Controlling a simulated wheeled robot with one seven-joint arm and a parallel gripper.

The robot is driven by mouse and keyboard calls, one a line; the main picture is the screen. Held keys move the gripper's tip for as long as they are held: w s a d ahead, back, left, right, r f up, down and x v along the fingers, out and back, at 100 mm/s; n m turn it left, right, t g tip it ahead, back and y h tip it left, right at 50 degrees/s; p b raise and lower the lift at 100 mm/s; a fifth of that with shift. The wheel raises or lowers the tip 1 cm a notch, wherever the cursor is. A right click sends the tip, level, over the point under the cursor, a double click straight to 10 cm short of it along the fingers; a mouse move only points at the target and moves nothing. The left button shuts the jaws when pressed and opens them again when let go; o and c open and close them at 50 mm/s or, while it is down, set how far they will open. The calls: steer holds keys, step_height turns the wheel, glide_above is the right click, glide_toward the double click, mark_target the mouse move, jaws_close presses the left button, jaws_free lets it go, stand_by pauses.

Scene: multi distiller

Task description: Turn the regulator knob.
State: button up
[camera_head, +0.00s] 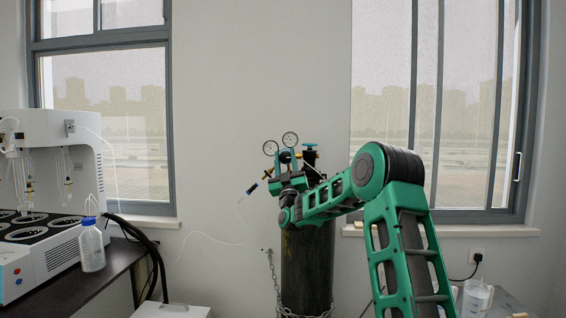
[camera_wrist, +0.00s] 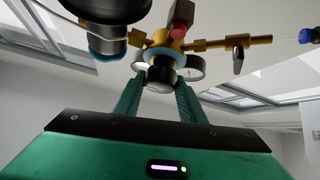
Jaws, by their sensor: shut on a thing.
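The brass regulator (camera_wrist: 175,42) sits at the top of a dark gas cylinder (camera_head: 308,270). It has two round gauges (camera_head: 290,139), and their rims also show in the wrist view. In the wrist view a black knob (camera_wrist: 162,73) points toward me below a blue ring (camera_wrist: 150,52). My gripper (camera_wrist: 160,86) has its two green fingers on either side of this knob, shut on it.
A chain (camera_head: 276,285) holds the cylinder by the wall. A thin tube runs left from the regulator. At left, a white distiller (camera_head: 60,170) and a wash bottle (camera_head: 91,245) stand on a dark bench. A jug (camera_head: 477,298) is at lower right.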

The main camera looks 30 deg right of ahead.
steer(key=shift+w+d+f+m+g+h, duration=0.1)
steer(key=shift+m+g+h, duration=0.95)
steer(key=shift+m+h, duration=0.65)
steer(key=shift+s+a+f+m+g+h, duration=0.1)
steer(key=shift+m+g+h, duration=1.1)
steer(key=shift+m, duration=0.9)
steer(key=shift+w+d+m+g+h, duration=0.1)
steer(key=shift+m+g+h, duration=0.85)
steer(key=shift+m+h, duration=0.8)
steer(key=shift+m, duration=0.65)
steer(key=o, duration=1)
steer(key=shift+w, duration=0.1)
steer(key=shift+r+g, duration=0.1)
steer(key=shift+g, duration=0.3)
steer(key=v, duration=1.1)
steer(key=shift+w, duration=0.1)
